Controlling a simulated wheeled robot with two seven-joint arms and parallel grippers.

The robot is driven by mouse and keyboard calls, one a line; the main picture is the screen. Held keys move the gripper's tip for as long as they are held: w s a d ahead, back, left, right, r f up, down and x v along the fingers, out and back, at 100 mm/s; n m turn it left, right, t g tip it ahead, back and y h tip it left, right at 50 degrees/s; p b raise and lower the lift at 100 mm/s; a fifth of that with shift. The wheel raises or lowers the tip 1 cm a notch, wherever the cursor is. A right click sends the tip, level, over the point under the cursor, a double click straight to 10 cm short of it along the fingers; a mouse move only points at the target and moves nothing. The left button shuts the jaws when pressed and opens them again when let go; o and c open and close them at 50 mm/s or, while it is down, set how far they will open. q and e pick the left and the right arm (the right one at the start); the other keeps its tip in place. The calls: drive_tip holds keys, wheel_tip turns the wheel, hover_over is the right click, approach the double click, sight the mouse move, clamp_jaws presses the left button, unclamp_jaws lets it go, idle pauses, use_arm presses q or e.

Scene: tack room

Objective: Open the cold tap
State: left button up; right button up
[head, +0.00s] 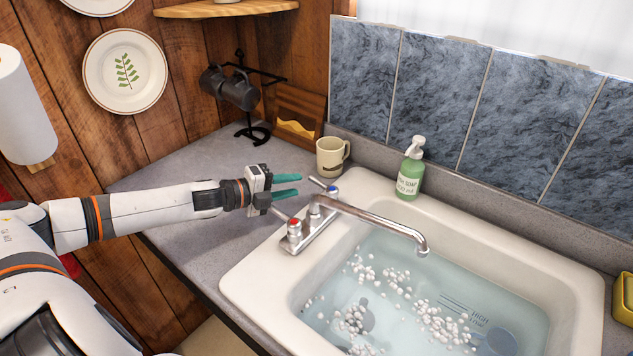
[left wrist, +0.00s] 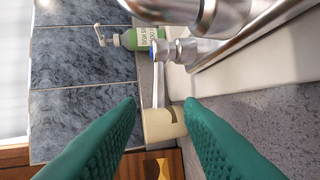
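The cold tap (head: 332,190) is the far handle of the chrome faucet, with a blue cap and a thin metal lever pointing back-left. It also shows in the left wrist view (left wrist: 157,54), its lever hanging down the picture between my teal fingertips. My left gripper (head: 300,184) is open and empty, just left of that lever; I see no clear contact. Its fingers also show in the left wrist view (left wrist: 162,101). The hot tap (head: 294,227), with a red cap, is nearer, below my fingers in the head view. My right gripper is not in view.
A cream mug (head: 330,158) stands close behind the cold lever. A green soap bottle (head: 410,172) stands behind the sink (head: 262,262). The spout (head: 385,222) reaches over water with floating white bits. A black mug rack (head: 250,120) stands in the corner. The left counter is mostly clear.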

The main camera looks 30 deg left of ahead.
sight(314, 182)
use_arm(q)
drive_tip(key=shift+w+d+r, duration=0.1)
drive_tip(key=shift+w+d, duration=0.35)
drive_tip(key=shift+w, duration=0.25)
drive_tip(key=p+x, duration=0.2)
drive_tip(key=x, duration=0.2)
drive_tip(key=shift+w, duration=0.2)
drive_tip(key=shift+w+d+f, duration=0.4)
drive_tip(key=shift+w, duration=0.25)
clamp_jaws()
